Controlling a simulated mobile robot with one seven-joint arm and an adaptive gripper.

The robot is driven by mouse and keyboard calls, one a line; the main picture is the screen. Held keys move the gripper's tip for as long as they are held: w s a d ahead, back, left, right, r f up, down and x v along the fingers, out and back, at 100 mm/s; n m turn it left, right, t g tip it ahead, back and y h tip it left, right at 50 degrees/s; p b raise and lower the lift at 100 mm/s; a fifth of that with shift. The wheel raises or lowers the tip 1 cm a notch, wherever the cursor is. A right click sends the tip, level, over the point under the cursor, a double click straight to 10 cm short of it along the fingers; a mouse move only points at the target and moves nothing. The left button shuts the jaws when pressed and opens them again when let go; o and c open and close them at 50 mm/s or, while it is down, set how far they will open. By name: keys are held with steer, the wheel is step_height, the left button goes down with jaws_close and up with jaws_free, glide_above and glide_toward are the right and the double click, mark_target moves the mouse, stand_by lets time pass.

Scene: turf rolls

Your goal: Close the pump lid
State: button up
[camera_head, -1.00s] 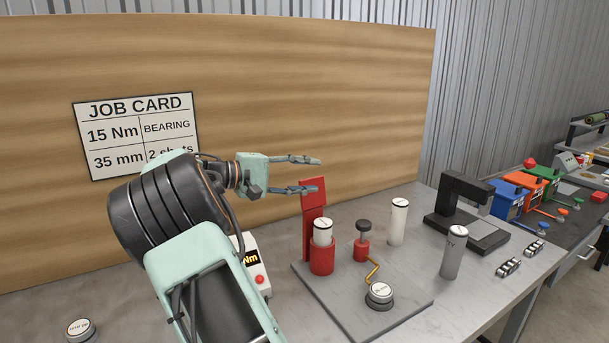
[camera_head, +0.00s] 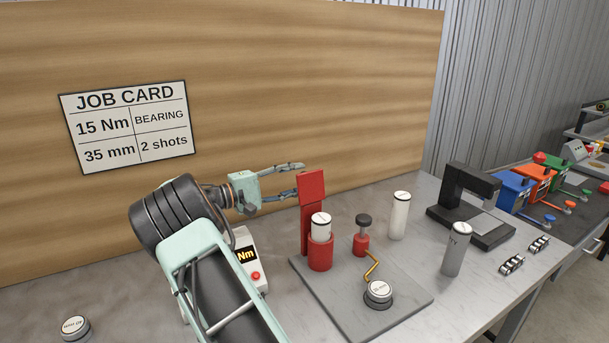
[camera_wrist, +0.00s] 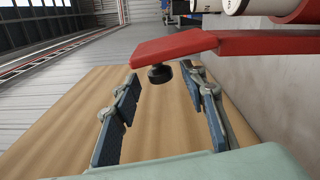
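The pump lid (camera_head: 312,185) is a red plate standing raised, slightly tilted, at the top of a red upright behind the red pump cup (camera_head: 320,252). A white cartridge (camera_head: 320,225) stands in the cup. My gripper (camera_head: 298,179) is open at the lid's left, back side, its lower fingertip close to the lid's edge. In the wrist view the lid (camera_wrist: 172,46) lies just beyond the open fingertips (camera_wrist: 162,78), with its black knob (camera_wrist: 160,74) between them. I cannot tell whether a finger touches the lid.
White (camera_head: 400,216) and grey (camera_head: 457,250) cylinders stand right. A wooden board (camera_head: 250,60) rises behind. A device marked Nm (camera_head: 250,268) is beneath my arm.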

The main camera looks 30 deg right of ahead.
steer(key=shift+s+d, duration=0.1)
steer(key=shift+d, duration=1.4)
steer(key=shift+c, duration=0.3)
jaws_close()
